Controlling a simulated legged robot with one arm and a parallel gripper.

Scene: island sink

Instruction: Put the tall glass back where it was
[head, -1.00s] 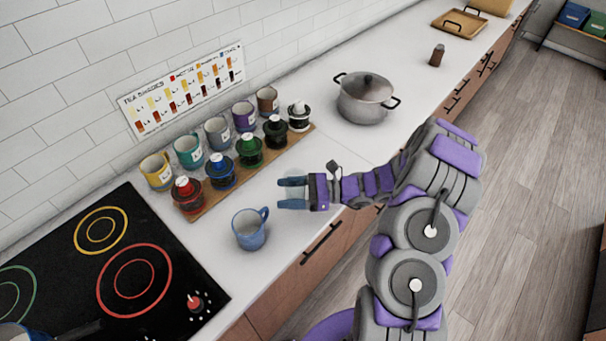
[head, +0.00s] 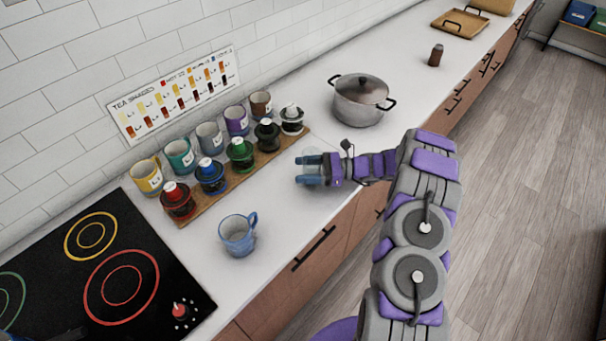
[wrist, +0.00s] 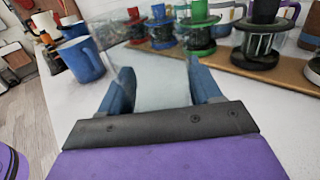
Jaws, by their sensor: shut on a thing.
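A clear tall glass (wrist: 158,78) is between the two blue fingers of my gripper (wrist: 160,90) in the wrist view. My gripper is shut on it. In the head view my gripper (head: 308,170) is over the counter, right of the tea board and near the counter's front edge. The glass is so transparent there that only a faint outline shows between and behind the fingers. I cannot tell whether its base touches the counter.
A blue mug (head: 238,236) stands on the counter nearer the black cooktop (head: 140,225). A wooden board (head: 221,193) holds several tea jars, with several coloured mugs behind. A lidded pot (head: 361,100) stands beyond. The counter (head: 270,205) between mug and gripper is clear.

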